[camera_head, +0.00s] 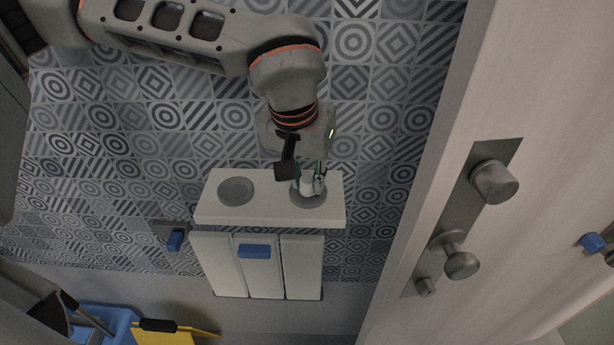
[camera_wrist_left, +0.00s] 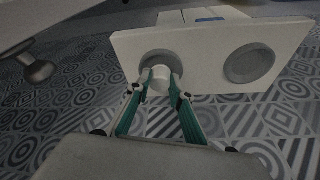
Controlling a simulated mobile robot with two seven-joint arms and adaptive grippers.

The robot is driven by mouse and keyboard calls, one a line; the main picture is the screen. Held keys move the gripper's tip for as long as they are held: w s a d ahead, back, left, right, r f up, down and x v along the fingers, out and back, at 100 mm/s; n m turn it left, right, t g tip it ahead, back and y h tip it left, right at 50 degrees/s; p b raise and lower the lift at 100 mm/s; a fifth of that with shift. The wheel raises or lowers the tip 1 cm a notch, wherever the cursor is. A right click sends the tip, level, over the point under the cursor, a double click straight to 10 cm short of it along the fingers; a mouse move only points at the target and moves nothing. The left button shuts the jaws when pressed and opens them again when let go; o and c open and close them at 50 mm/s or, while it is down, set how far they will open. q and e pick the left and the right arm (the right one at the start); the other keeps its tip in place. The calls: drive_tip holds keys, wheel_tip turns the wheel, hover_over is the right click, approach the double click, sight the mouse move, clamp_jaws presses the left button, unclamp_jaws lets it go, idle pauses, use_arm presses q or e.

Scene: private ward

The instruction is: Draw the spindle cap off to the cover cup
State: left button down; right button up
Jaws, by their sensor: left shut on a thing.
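My left gripper (camera_head: 312,184) reaches down over the right end of a white shelf-like top (camera_head: 272,212). It is shut on a small white cylinder, which I take to be the spindle cap (camera_head: 306,186). The wrist view shows the white cap (camera_wrist_left: 159,80) between the two teal-lined fingers (camera_wrist_left: 160,84). The cap is at a round grey dish (camera_head: 300,203); I cannot tell if it touches it. A second round grey dish (camera_head: 236,191) at the left end is empty. It also shows in the wrist view (camera_wrist_left: 249,63). Which dish is the cover cup is not clear. My right gripper is not in view.
White panels with a blue handle (camera_head: 255,251) stand below the top. A blue knob (camera_head: 175,240) is to their left. A door with metal knobs (camera_head: 495,182) fills the right side. Blue and yellow items (camera_head: 165,336) lie at the lower left. The patterned floor (camera_head: 130,150) is clear.

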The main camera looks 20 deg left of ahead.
use_arm(q)
drive_tip(key=shift+f, duration=0.15)
drive_tip(key=shift+f, duration=0.25)
drive_tip(key=c, duration=1.7)
unclamp_jaws()
drive_tip(key=shift+r, duration=0.1)
drive_tip(key=p+v, duration=0.1)
drive_tip(key=v, duration=0.4)
drive_tip(key=p+v, duration=0.1)
drive_tip(key=v, duration=0.4)
drive_tip(key=w+p+v, duration=0.1)
drive_tip(key=p+v, duration=0.1)
drive_tip(key=v, duration=0.4)
drive_tip(key=shift+d+r, duration=0.1)
